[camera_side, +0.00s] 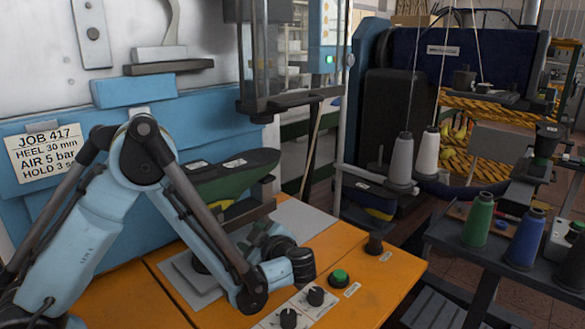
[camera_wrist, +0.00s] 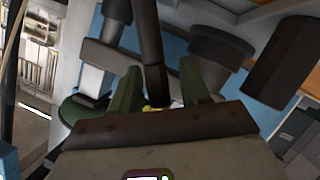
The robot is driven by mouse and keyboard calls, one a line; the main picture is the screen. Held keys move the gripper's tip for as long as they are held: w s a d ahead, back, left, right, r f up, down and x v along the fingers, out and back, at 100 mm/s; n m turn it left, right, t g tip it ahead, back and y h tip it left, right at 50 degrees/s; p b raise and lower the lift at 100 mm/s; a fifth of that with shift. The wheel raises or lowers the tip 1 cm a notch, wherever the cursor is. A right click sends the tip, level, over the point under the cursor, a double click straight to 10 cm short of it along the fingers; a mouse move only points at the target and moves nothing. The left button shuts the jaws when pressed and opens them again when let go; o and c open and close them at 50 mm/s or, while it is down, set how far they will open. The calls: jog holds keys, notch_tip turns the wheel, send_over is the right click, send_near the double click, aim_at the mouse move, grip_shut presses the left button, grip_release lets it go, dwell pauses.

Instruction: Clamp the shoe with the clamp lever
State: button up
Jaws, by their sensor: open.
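The shoe (camera_side: 235,178), a dark green form on its last, sits at the blue machine above the orange bench, toe to the right. My gripper (camera_side: 258,236) is low in front of it, apart from it and partly hidden by my own arm. In the wrist view my gripper (camera_wrist: 158,88) shows two green fingers, open with a gap between them. A dark upright rod (camera_wrist: 149,45) shows in line with that gap; I cannot tell whether it is the clamp lever or whether it lies between the fingers. A green rounded part (camera_wrist: 82,110) shows left of the fingers.
A dark knob (camera_side: 374,243), a green button (camera_side: 339,277) and black dials (camera_side: 316,296) stand on the orange bench (camera_side: 395,275). A clear guard (camera_side: 295,55) hangs above the shoe. Thread spools (camera_side: 478,220) stand on a side table at right.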

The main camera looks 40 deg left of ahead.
jog(key=v, duration=1.2)
jog(key=s+a+m+h, duration=0.1)
jog(key=a+m+h, duration=0.1)
jog(key=m+h, duration=0.1)
jog(key=s+a+r+m+h, duration=0.1)
jog(key=a+m+h, duration=0.1)
jog(key=m, duration=0.4)
jog(key=s+a+r+m+h, duration=0.1)
jog(key=m+h, duration=0.2)
jog(key=m, duration=0.2)
jog(key=shift+s+a+h, duration=0.25)
jog(key=shift+a+h, duration=0.05)
jog(key=shift+a, duration=0.1)
jog(key=s+m+t+h, duration=0.1)
jog(key=m, duration=0.1)
jog(key=s+m+t+h, duration=0.1)
jog(key=m+h, duration=0.1)
jog(key=m, duration=0.1)
jog(key=s+d+r+m+t+h, duration=0.1)
jog(key=s+m+t+h, duration=0.1)
jog(key=m, duration=0.1)
jog(key=shift+d+r, duration=0.15)
